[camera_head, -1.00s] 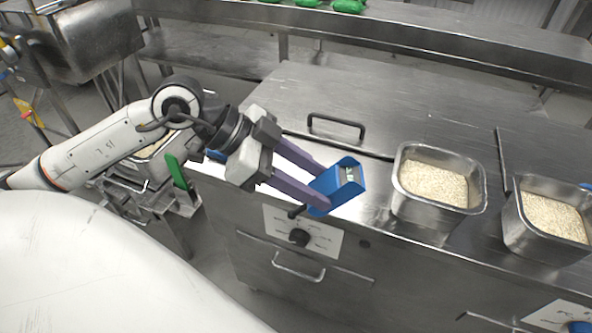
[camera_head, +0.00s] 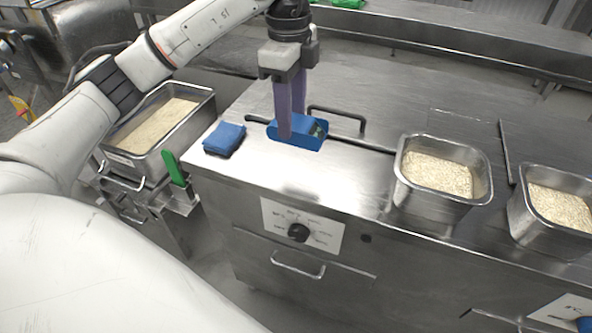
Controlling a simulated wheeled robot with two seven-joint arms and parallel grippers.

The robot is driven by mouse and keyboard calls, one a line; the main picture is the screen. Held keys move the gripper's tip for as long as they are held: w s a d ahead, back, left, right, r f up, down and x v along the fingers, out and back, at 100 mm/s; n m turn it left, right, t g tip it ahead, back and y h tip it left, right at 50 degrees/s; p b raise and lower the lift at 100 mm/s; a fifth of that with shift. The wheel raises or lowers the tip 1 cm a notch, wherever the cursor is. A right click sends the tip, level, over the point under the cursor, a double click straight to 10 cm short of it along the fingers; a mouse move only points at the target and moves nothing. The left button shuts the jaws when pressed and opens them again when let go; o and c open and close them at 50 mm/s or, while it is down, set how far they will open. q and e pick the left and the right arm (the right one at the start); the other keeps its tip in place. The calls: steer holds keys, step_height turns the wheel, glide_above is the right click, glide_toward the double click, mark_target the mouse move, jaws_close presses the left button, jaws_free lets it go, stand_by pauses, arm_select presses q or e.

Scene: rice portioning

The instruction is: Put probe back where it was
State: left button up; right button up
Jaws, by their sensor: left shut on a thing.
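The probe (camera_head: 299,136) is a blue handheld device with a small dark display at its right end. My left gripper (camera_head: 289,122) points down with its purple fingers shut on the probe. The probe is over the steel counter (camera_head: 262,178), near its front left part; whether it touches the top I cannot tell. A blue folded cloth-like pad (camera_head: 224,139) lies on the counter just left of the probe. My right gripper is not in view.
Two steel pans of rice (camera_head: 440,190) (camera_head: 548,215) stand at the right. A larger rice tray (camera_head: 160,130) is at the left, with a green handle (camera_head: 174,168) beside it. A black handle (camera_head: 337,112) rises behind the probe. The counter's front middle is clear.

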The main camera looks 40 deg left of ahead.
arm_select(q)
steer(key=f, duration=0.5)
steer(key=shift+a+b, duration=0.2)
steer(key=shift+b, duration=0.1)
steer(key=shift+f, duration=2.25)
steer(key=shift+f, duration=0.1)
steer(key=o, duration=1)
steer(key=shift+o, duration=0.2)
step_height(320, 180, up, 12)
steer(key=shift+r+p, duration=0.1)
steer(key=shift+p, duration=0.5)
